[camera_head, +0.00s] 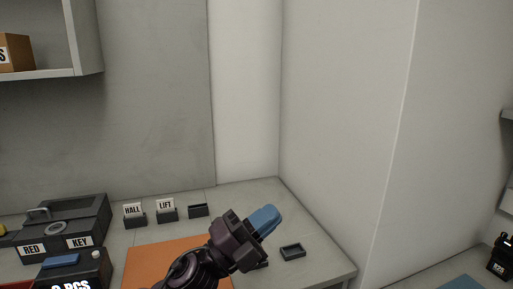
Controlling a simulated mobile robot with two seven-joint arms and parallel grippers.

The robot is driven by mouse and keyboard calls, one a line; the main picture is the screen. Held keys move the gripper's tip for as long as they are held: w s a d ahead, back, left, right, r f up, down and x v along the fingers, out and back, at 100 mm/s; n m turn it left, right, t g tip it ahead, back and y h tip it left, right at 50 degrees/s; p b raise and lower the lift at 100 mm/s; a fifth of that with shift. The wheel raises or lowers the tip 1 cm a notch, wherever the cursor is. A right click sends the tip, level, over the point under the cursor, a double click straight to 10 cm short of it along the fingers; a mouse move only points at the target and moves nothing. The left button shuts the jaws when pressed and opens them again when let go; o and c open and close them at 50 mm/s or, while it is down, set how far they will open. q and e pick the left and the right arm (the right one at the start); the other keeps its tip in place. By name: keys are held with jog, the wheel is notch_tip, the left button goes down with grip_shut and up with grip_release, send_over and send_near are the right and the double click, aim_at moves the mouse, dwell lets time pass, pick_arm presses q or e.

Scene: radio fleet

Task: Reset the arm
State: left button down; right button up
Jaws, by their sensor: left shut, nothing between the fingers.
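My left gripper (264,220) is in the lower middle of the head view, above the table. Its blue fingers are shut together with nothing between them. They point up and to the right, and the dark wrist and arm run down to the bottom edge. The arm hides part of the orange mat (150,258) and part of the table (230,194). My right gripper is not in view.
Card stands reading HALL (134,219) and LIFT (167,214) stand beside an empty stand (198,210). A small black tray (292,253) lies right of the gripper. A dark RED/KEY box (88,213) is at left. Walls rise behind and right; a radio (501,262) stands far right.

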pick_arm(q)
jog(key=s+a+f+n+t+y, duration=0.1)
jog(key=a+f+n+t+y, duration=0.2)
jog(key=a+f+n+y, duration=0.75)
jog(key=s+a+f+n+t+y, duration=0.2)
jog(key=a+f+n+y, duration=0.5)
jog(key=a+n+y, duration=0.55)
jog(key=s+a+f+n+g, duration=0.35)
jog(key=s+f+g, duration=0.3)
jog(key=s, duration=0.45)
jog(key=s+a+f+n+g, duration=0.4)
jog(key=s+f, duration=0.3)
jog(key=s, duration=0.5)
jog(key=w+d+f+m+t+h, duration=0.1)
jog(key=w+f+t, duration=0.5)
jog(key=f, duration=0.3)
jog(key=shift+w+f, duration=0.25)
jog(key=shift+w, duration=0.6)
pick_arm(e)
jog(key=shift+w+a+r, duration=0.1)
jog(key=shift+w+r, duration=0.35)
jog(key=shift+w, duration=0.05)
pick_arm(q)
jog(key=shift+t, duration=0.25)
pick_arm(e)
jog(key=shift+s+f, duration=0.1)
